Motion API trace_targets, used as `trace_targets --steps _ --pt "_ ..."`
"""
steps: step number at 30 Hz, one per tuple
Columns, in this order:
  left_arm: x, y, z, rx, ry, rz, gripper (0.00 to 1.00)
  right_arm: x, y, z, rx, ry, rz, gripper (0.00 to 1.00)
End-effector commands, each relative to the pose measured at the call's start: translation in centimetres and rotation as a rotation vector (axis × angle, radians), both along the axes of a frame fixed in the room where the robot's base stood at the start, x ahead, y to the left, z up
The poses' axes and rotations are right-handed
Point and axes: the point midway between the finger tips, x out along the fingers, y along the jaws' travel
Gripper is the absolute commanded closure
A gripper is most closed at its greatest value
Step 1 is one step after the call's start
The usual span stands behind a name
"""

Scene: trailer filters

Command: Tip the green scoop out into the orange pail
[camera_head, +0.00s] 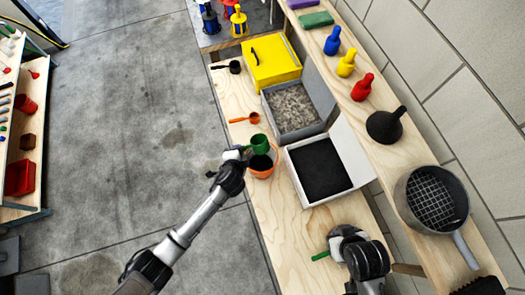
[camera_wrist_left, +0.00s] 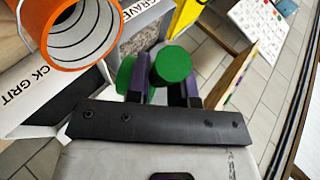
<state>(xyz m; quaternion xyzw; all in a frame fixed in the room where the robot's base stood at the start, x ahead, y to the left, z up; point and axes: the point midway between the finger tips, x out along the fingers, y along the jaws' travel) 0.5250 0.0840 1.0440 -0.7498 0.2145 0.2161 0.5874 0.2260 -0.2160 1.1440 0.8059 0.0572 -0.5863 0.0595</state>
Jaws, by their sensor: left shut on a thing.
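The green scoop (camera_head: 259,143) is held at the far rim of the orange pail (camera_head: 262,172) in the head view. My left gripper (camera_head: 236,155) is shut on it. In the left wrist view the green scoop (camera_wrist_left: 172,64) shows by the purple fingers, and the orange pail (camera_wrist_left: 46,38) lies at upper left with ring lines on its inner wall. The scoop's contents and exact tilt are unclear. My right gripper (camera_head: 345,240) is low over the bench beside a green stick-like thing (camera_head: 320,255); its fingers are hidden.
A white box of black grit (camera_head: 330,197) stands right of the pail, with a gravel box (camera_head: 328,118) and yellow box (camera_head: 273,62) beyond. An orange scoop (camera_head: 252,118) and black scoop (camera_head: 234,67) lie on the bench (camera_head: 265,218). A shelf with a pot (camera_head: 431,200) runs along the right.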

Motion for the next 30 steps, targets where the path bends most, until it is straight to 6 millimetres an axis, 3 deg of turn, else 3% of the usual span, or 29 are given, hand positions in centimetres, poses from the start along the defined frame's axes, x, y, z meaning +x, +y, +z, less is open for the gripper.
trace_targets --steps 1,18,30 --pt "0.0 0.0 -0.4 0.017 -0.029 -0.001 1.00 0.0 0.0 -1.1 0.000 0.000 0.000 1.00" --pt "0.1 0.0 0.4 0.204 -0.289 0.001 1.00 0.0 -0.3 -6.5 -0.011 0.000 0.007 1.00" --pt "0.1 0.0 1.1 0.257 -0.362 0.001 1.00 0.0 -0.2 -7.8 -0.007 0.001 0.004 1.00"
